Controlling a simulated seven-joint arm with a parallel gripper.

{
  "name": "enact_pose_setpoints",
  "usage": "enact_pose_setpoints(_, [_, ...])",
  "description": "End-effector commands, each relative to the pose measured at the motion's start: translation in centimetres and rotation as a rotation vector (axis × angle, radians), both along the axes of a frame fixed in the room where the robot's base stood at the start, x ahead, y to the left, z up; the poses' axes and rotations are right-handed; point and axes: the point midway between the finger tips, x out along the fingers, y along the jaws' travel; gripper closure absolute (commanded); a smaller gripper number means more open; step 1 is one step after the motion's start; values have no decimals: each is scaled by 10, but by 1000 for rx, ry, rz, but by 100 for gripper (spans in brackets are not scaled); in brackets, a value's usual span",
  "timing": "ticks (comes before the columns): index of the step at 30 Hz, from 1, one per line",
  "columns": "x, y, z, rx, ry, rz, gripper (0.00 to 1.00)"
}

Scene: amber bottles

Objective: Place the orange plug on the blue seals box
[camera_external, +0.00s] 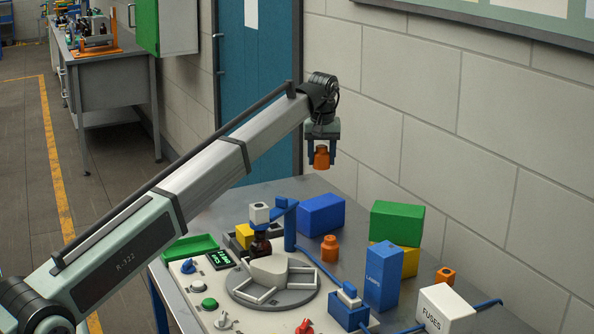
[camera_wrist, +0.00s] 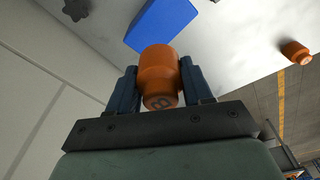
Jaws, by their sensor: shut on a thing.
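My gripper (camera_external: 321,151) is raised above the far side of the table and shut on an orange plug (camera_external: 321,160). In the wrist view the plug (camera_wrist: 159,62) sits between both fingers, with a mark on its near end. A plain blue box (camera_external: 321,214) lies on the table at the back, below my gripper and apart from the plug. No lettering shows on its visible faces, so I cannot confirm it is the seals box. A blue box also shows beyond the plug in the wrist view (camera_wrist: 161,24). A second orange plug (camera_external: 330,247) stands on the table in front of the blue box.
A blue box marked LABELS (camera_external: 383,277) stands upright at the right. A green box (camera_external: 397,222) rests on a yellow one (camera_external: 409,257) behind it. A white FUSES box (camera_external: 446,310) is at the front right. A blue post (camera_external: 290,227) rises left of the second plug.

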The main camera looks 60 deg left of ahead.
Motion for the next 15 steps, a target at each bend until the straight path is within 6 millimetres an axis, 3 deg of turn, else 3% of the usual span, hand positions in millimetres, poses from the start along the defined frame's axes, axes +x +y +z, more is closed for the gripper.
enact_pose_setpoints(5, [-1,0,-6,0,2,39,82])
enact_pose_setpoints(15, [-1,0,-55,-1,2,40,82])
